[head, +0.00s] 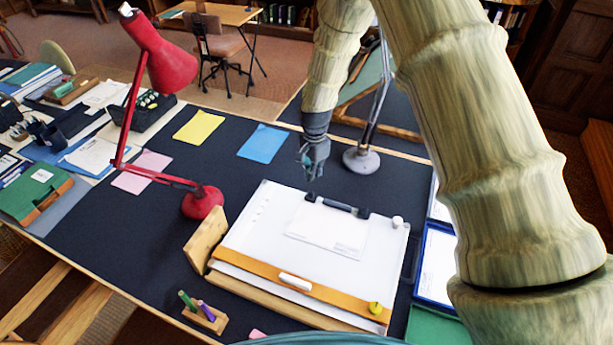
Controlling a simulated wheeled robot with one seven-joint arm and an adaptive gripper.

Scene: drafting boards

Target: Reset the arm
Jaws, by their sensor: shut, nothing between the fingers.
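My gripper (308,165) hangs at the end of my arm, pointing down over the dark desk mat. It is small in the head view, and its fingers are shut with nothing between them. My arm comes in from the right and arches across the top of the picture. The gripper is just behind the far edge of the white drafting board (265,235), apart from the dark clip bar (335,205) on it. A grey lamp base (361,160) stands close to the right of the gripper.
A red desk lamp (203,202) stands left of the board. Blue (263,143), yellow (198,126) and pink sheets (142,171) lie on the mat. A wooden pen holder (206,320) sits in front. A blue tray (424,270) lies to the right, beneath my arm.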

